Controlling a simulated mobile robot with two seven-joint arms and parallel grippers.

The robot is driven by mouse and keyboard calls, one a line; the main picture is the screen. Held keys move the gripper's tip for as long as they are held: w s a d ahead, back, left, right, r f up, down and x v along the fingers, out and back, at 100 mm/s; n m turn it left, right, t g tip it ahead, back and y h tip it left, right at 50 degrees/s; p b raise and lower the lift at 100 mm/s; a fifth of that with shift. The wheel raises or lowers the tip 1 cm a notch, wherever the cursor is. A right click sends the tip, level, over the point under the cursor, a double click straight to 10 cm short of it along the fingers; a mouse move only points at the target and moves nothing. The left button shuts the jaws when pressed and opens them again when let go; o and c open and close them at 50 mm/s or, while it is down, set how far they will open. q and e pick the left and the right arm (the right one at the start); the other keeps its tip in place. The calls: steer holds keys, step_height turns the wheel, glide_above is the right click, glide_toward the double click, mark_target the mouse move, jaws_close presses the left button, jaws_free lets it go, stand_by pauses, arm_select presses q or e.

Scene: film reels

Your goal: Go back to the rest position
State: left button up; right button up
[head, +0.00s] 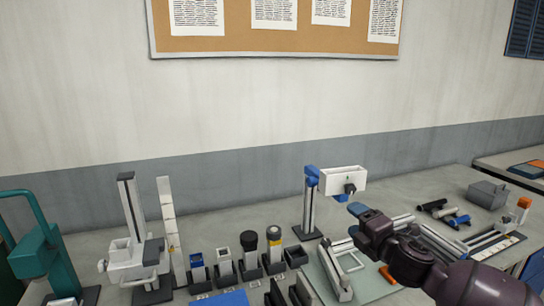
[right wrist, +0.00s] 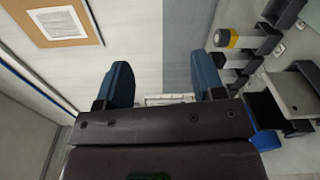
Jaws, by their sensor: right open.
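My right gripper (head: 357,210) is at the end of my dark arm, which comes in from the lower right in the head view. It is held above the bench, in front of the stand with the white box head (head: 343,180). In the right wrist view its two blue fingers (right wrist: 162,82) stand wide apart, with nothing between them. Part of what lies under my arm is hidden. My left gripper is not in view.
The grey bench (head: 110,235) holds a teal press (head: 36,252), a white column device (head: 133,225), and several black holders, one with a yellow-banded cylinder (head: 273,234). Rails, black and blue cylinders (head: 456,220) and a grey box (head: 487,194) are at right.

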steer(key=s+d+f+m+g+h+b, duration=0.1)
steer(key=s+d+f+m+g+h, duration=0.1)
steer(key=s+f+m, duration=0.9)
steer(key=s+d+f+m+g+h, duration=0.3)
steer(key=s+f+m, duration=0.9)
steer(key=s+f, duration=0.9)
steer(key=shift+s+d+f+h+b, duration=0.4)
steer(key=shift+s+d+h, duration=0.5)
steer(key=shift+s+d, duration=0.2)
